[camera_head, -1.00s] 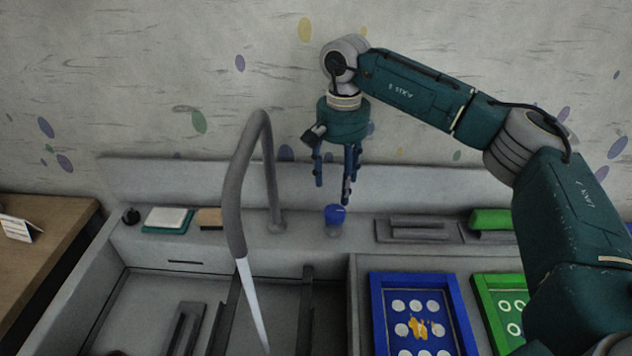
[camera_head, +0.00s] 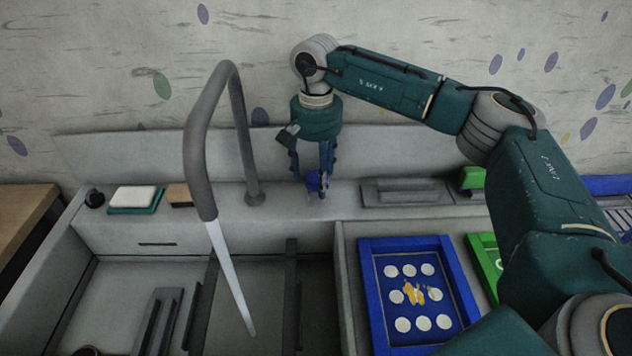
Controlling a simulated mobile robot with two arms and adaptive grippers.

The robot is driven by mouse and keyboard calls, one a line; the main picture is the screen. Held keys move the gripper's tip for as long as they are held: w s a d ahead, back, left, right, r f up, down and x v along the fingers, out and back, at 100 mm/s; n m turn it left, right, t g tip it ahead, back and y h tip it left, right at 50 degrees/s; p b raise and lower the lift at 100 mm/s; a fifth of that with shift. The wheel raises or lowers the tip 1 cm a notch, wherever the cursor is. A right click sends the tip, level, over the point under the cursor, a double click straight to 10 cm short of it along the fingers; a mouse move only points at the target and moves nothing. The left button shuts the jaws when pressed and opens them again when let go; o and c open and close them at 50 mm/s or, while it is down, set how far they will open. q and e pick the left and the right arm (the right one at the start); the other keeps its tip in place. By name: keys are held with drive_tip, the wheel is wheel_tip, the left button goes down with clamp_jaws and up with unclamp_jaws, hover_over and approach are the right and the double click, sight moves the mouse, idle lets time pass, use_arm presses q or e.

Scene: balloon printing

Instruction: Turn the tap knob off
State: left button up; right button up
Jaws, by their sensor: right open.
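The tap knob (camera_head: 313,181) is a small blue knob on the grey ledge behind the sink, right of the tap's base. The tall grey tap (camera_head: 197,150) arches over the sink, and a pale stream of water (camera_head: 230,278) runs from its spout. My right gripper (camera_head: 312,184) points down at the knob with its blue fingers open around it. The fingers partly hide the knob, and I cannot tell whether they touch it. My left gripper is not in view.
The sink (camera_head: 120,285) is below the tap. A blue frame with white circles (camera_head: 368,300) and a green frame (camera_head: 482,262) lie to the right. A white sponge-like block (camera_head: 134,196) is on the ledge at left. A grey holder (camera_head: 405,193) stands right of the knob.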

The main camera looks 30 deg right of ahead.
drive_tip(key=c, duration=1.1)
drive_tip(key=shift+f+m, duration=0.1)
drive_tip(key=shift+m, duration=0.2)
drive_tip(key=shift+c, duration=0.2)
drive_tip(key=m, duration=0.3)
drive_tip(key=shift+a+m, duration=0.2)
drive_tip(key=shift+m, duration=0.1)
drive_tip(key=m, duration=0.4)
drive_tip(key=shift+w+m, duration=0.1)
drive_tip(key=shift+m, duration=0.2)
drive_tip(key=m, duration=0.4)
drive_tip(key=shift+w+p, duration=0.1)
drive_tip(key=shift+p, duration=0.25)
drive_tip(key=shift+w+m, duration=0.15)
drive_tip(key=shift+m, duration=2.35)
